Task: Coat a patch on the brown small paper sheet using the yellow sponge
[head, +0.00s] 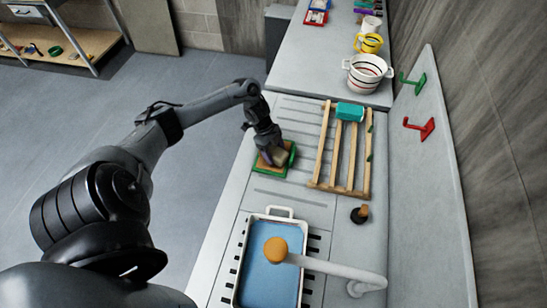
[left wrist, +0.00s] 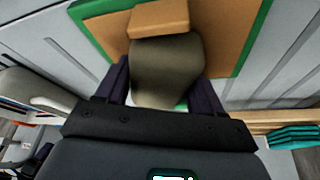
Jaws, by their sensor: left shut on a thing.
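The brown small paper sheet (head: 264,165) lies on a green-edged board (head: 290,160) on the grey counter. It also fills the upper part of the left wrist view (left wrist: 224,40), with green border strips at its edges. My left gripper (head: 268,146) is over the sheet, pointing down, shut on the yellow sponge (head: 279,156). In the left wrist view, the sponge (left wrist: 168,70) looks olive-tan between the two dark fingers, with an orange-brown block (left wrist: 158,18) at its far end. Whether it touches the sheet is hard to tell. My right gripper is not in view.
A wooden slatted rack (head: 328,150) with a teal block (head: 350,111) stands right of the sheet. A white-rimmed basin of blue water (head: 239,282) and a tap (head: 330,267) are nearer. Bowls and cups (head: 367,73) stand at the back. Hooks (head: 419,127) line the right panel.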

